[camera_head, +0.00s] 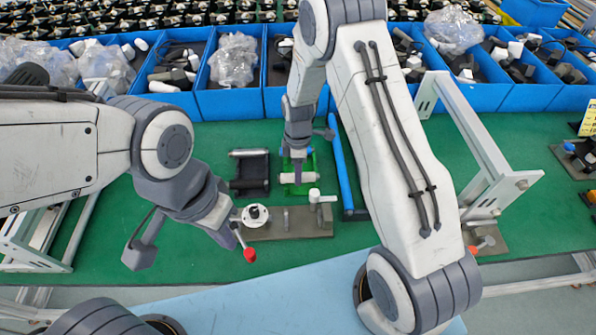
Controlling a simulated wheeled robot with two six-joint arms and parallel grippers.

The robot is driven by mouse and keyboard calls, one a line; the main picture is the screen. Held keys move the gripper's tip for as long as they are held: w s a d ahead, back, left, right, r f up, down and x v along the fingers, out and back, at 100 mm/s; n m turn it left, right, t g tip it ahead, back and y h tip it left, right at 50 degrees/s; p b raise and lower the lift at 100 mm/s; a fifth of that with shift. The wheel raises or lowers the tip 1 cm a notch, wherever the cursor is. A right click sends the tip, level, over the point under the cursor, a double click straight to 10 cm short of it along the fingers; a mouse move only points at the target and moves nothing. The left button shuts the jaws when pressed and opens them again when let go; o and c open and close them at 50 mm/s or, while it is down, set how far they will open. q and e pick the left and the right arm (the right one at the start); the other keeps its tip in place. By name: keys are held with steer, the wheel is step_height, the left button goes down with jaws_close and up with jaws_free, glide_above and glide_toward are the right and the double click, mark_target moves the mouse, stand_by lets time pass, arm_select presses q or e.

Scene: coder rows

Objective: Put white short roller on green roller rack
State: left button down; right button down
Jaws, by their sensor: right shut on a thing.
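The green roller rack (311,161) stands on the green table near the middle. The white short roller (307,178) lies level across the rack's near part. My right gripper (297,172) reaches down from above and is shut on the roller, covering its middle and part of the rack. I cannot tell whether the roller touches the rack. My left gripper (236,240) hangs at the table's near side, left of the rack, by a red ball knob. Its finger gap is not clear.
A black rack (250,178) stands left of the green one. A grey-brown plate fixture (288,223) with a white disc (255,214) lies in front. A blue bar (340,160) is to the right. Blue bins (225,101) of parts line the back.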

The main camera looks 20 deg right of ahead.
steer(key=shift+f, duration=0.15)
stand_by(0.3)
steer(key=shift+f, duration=0.3)
steer(key=shift+f+b, duration=0.1)
steer(key=shift+b, duration=0.25)
steer(key=shift+f, duration=0.3)
steer(key=shift+f+b, duration=0.15)
steer(key=shift+b, duration=0.2)
steer(key=shift+c, duration=2.3)
jaws_free()
steer(key=r, duration=0.3)
steer(key=r+b, duration=0.1)
steer(key=r, duration=0.3)
steer(key=r+b, duration=0.1)
steer(key=r, duration=0.2)
steer(key=shift+w+d+r, duration=0.15)
steer(key=shift+w+r, duration=0.1)
steer(key=shift+w, duration=0.15)
